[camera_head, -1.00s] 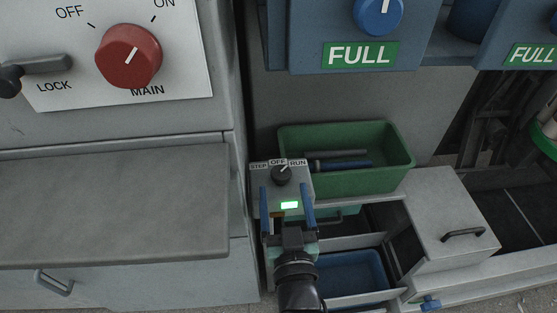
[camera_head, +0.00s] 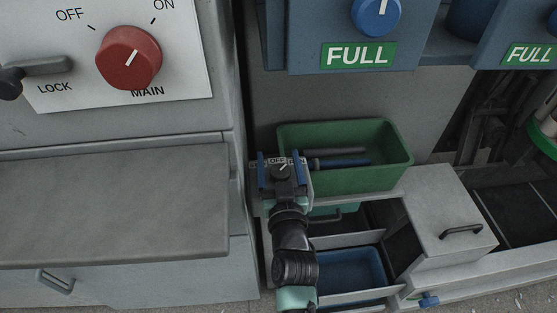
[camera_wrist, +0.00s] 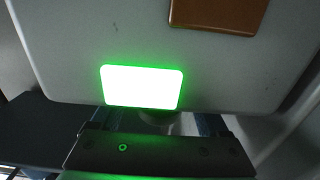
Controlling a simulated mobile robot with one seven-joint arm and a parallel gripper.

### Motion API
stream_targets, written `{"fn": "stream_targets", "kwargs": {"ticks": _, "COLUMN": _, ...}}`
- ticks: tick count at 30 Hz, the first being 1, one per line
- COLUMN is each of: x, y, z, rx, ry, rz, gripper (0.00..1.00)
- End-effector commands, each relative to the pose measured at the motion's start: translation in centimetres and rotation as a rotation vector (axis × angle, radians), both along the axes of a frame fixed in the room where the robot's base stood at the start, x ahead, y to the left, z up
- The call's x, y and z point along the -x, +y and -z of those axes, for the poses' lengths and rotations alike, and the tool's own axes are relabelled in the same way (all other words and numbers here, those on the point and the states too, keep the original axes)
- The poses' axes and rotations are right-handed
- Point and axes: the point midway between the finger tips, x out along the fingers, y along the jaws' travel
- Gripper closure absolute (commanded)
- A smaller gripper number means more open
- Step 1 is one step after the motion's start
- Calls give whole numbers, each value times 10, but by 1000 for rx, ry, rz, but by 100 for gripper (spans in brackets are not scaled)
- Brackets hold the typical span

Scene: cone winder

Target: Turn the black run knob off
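The black run knob (camera_head: 281,169) sits on a small grey control box below the STEP, OFF and RUN label. Its white pointer line slants up and right, toward RUN. My gripper (camera_head: 281,165) is over the box with its two blue fingers spread apart, one on each side of the knob. I cannot tell whether the fingers touch it. In the wrist view, the grey box face (camera_wrist: 230,75) carries a brightly lit green lamp (camera_wrist: 142,87) and a brown patch (camera_wrist: 217,14). The lamp is hidden behind my gripper in the head view.
A green bin (camera_head: 391,169) with dark and blue rods stands just right of the box. A grey cabinet with a worktop (camera_head: 115,205) is close on the left. The red MAIN knob (camera_head: 128,57) is above it. A blue bin (camera_head: 350,272) lies below right.

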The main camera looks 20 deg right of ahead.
Motion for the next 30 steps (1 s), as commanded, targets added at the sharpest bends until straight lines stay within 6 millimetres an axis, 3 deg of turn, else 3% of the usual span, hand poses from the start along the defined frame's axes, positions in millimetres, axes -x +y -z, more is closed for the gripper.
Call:
{"fn": "stream_targets", "kwargs": {"ticks": 2, "x": 0, "y": 0, "z": 0, "rx": 0, "ry": 0, "rz": 0, "gripper": 38}}
{"fn": "stream_targets", "kwargs": {"ticks": 12, "x": 0, "y": 0, "z": 0, "rx": 0, "ry": 0, "rz": 0, "gripper": 100}}
{"fn": "stream_targets", "kwargs": {"ticks": 30, "x": 0, "y": 1, "z": 9, "rx": 2, "ry": -5, "rz": -71, "gripper": 100}}
